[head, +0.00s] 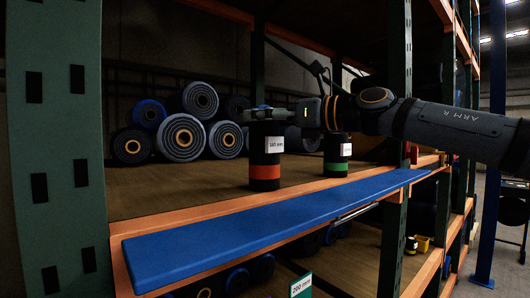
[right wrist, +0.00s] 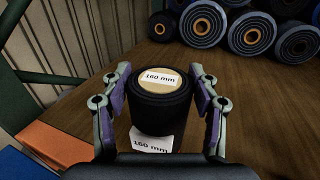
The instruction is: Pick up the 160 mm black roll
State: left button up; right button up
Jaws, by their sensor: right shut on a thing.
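The 160 mm black roll (head: 264,159) stands upright on the wooden shelf board, with a white label on its side and an orange band low down. In the right wrist view its round top (right wrist: 159,82) reads "160 mm", and the label on its side reads the same. My right gripper (head: 268,113) reaches in from the right at the top of the roll. In the right wrist view its two fingers lie on either side of the roll, shut on it. My left gripper is not in view.
A second black roll (head: 336,160) with a green band stands just right of it. Several dark rolls (head: 182,137) lie stacked behind. A blue padded strip (head: 270,228) runs along the shelf's front edge. Green uprights (head: 55,150) flank the bay.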

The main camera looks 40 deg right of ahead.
grip_shut()
jog(key=shift+w, duration=0.1)
